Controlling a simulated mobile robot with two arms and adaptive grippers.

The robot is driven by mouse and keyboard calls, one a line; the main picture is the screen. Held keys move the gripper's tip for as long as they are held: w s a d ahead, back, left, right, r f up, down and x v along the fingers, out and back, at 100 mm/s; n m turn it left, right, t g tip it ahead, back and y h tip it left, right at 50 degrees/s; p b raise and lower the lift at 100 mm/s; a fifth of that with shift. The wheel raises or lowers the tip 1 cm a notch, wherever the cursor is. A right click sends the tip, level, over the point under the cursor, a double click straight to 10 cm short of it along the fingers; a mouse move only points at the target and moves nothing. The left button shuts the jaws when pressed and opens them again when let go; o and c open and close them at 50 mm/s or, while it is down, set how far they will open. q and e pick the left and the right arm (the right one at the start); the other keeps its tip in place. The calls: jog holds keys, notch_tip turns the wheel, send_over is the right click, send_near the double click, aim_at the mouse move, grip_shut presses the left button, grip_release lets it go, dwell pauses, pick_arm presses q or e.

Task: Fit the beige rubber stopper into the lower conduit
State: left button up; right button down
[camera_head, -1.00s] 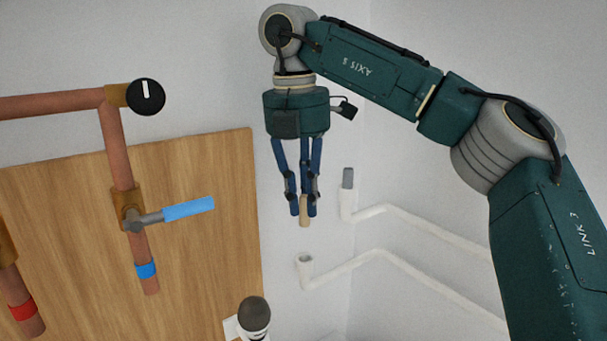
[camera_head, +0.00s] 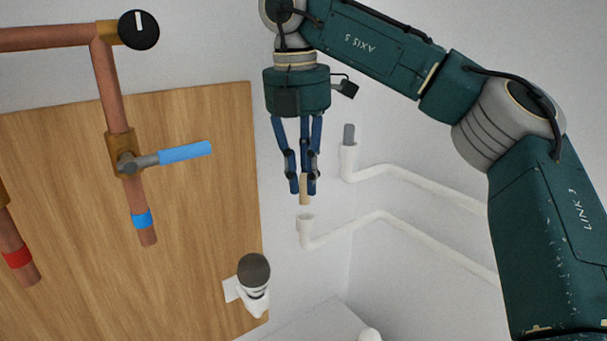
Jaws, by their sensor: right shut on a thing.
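My right gripper (camera_head: 303,187) points down, shut on the beige rubber stopper (camera_head: 304,194), whose lower part sticks out below the fingertips. The lower conduit (camera_head: 306,236) is a white pipe on the wall with its open mouth facing up. The stopper is just above this mouth, with a small gap showing between them. The upper conduit (camera_head: 349,165) stands to the right, with a grey plug (camera_head: 349,133) in its mouth. My left gripper is not in view.
A wooden panel (camera_head: 200,230) on the left wall carries copper pipes (camera_head: 110,90) with a blue-handled valve (camera_head: 185,153) and a black knob (camera_head: 138,30). A dark-domed white fixture (camera_head: 253,275) sits low. A white ledge (camera_head: 310,325) shows below.

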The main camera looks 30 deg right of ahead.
aim_at(304, 203)
jog(key=shift+f+b, duration=0.4)
jog(key=shift+f, duration=0.4)
jog(key=shift+p, duration=0.45)
dwell(1.0)
jog(key=shift+f+b, duration=1.4)
jog(key=shift+f, duration=0.25)
jog(key=c, duration=1.6)
grip_release()
jog(key=shift+c, duration=0.2)
jog(key=shift+r, duration=0.2)
jog(key=r, duration=1.1)
jog(key=shift+a+r, duration=0.35)
